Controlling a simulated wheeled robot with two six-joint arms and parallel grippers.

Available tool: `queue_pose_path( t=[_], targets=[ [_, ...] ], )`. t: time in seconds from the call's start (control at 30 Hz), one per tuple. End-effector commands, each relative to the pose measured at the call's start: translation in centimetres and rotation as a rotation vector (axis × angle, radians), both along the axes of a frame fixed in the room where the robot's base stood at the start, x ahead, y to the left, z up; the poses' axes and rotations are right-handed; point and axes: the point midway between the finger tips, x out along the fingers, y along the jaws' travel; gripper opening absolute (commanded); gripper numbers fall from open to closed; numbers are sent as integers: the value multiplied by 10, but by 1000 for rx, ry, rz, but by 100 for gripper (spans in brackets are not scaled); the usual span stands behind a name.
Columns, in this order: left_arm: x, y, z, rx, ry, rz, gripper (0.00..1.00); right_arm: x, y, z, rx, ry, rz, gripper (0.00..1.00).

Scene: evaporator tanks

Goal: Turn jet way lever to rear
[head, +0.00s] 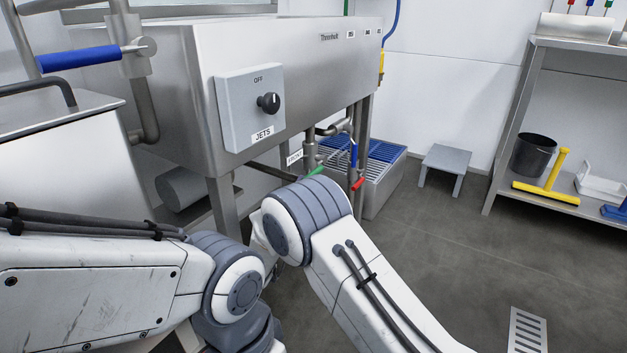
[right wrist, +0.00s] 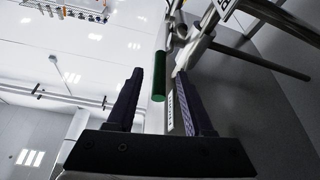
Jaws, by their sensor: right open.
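A green lever handle (head: 316,171) shows on the pipework under the steel tank in the head view, beside a small plate marked FRONT (head: 295,158). In the right wrist view, the green handle (right wrist: 159,75) lies between the two dark fingers of my right gripper (right wrist: 159,72), which is open. The handle looks apart from both fingers; how deep it sits between them I cannot tell. In the head view my right gripper is hidden behind my own arm. My left gripper is not in view. No plate marked REAR is readable.
The tank (head: 300,60) carries a JETS knob box (head: 250,107) above. A grated steel box (head: 385,180) stands behind. Open floor (head: 430,240) lies to the right.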

Motion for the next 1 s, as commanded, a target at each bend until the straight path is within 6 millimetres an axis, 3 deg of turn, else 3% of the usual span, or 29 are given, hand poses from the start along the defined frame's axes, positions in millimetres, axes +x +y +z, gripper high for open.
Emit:
queue_pose_path(
  t=[0.23,0.63,0.77,1.0],
  targets=[
    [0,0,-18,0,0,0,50,28,-18,11,2,-1,0,52],
    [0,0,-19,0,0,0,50,34,-21,17,0,0,2,52],
    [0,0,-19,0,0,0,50,34,-20,16,0,1,3,2],
    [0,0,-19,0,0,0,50,34,-20,16,0,1,4,0]
  ],
)
